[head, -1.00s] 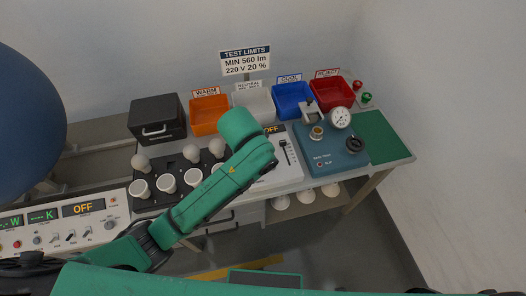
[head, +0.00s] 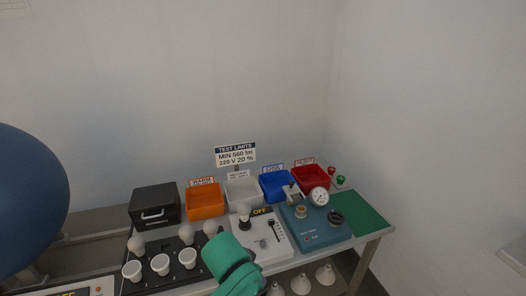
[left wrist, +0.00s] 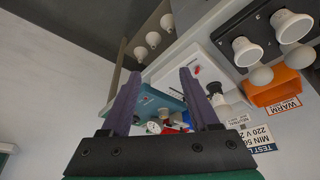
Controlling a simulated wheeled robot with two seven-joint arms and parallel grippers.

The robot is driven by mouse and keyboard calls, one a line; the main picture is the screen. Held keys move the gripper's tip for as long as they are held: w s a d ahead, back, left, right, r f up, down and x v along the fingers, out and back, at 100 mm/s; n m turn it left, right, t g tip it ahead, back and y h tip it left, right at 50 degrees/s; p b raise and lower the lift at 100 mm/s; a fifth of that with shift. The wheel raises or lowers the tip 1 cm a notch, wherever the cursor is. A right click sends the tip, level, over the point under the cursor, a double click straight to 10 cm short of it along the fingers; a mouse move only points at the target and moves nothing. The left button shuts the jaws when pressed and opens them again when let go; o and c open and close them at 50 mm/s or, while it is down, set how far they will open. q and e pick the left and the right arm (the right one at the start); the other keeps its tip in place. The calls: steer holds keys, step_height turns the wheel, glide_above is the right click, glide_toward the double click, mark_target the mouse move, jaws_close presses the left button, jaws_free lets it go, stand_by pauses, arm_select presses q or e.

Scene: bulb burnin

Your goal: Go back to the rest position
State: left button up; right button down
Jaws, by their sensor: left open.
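My left gripper (left wrist: 157,85) shows in the left wrist view. Its two dark purple fingers stand apart with nothing held between them. The bench with its bulbs and bins appears tilted behind the fingers. In the head view, part of my green arm (head: 232,262) shows at the bottom edge, in front of the bench; its gripper cannot be made out there. My right gripper is in neither view.
The bench holds a black tray (head: 205,273) with several bulbs, a white tester reading OFF (head: 281,248) with a bulb, and a teal station (head: 318,238). Orange (head: 205,205), white, blue and red bins (head: 311,178) stand behind. A green mat (head: 362,214) is clear.

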arm_select(q)
steer(key=w+a+f+n+b, duration=0.1)
steer(key=w+a+f, duration=0.2)
steer(key=f, duration=0.9)
steer(key=s+a+f+n+g+b, duration=0.1)
steer(key=s+a+f, duration=0.25)
steer(key=f, duration=0.55)
steer(key=s+a+f+b, duration=0.2)
steer(key=a+f, duration=0.3)
steer(key=f, duration=0.4)
steer(key=s+a+f+b, duration=0.1)
steer(key=s+a+f, duration=0.2)
steer(key=s+f, duration=0.3)
steer(key=s+a+f+g+y, duration=0.1)
steer(key=s+a+f, duration=0.3)
steer(key=s, duration=1)
steer(key=s+a+f+g+y+b, duration=0.1)
steer(key=s+a+f, duration=0.3)
steer(key=s+f, duration=0.5)
steer(key=shift+s+a+f+n+b, duration=0.2)
steer(key=shift+s+f+n+b, duration=0.2)
steer(key=shift+f, duration=0.15)
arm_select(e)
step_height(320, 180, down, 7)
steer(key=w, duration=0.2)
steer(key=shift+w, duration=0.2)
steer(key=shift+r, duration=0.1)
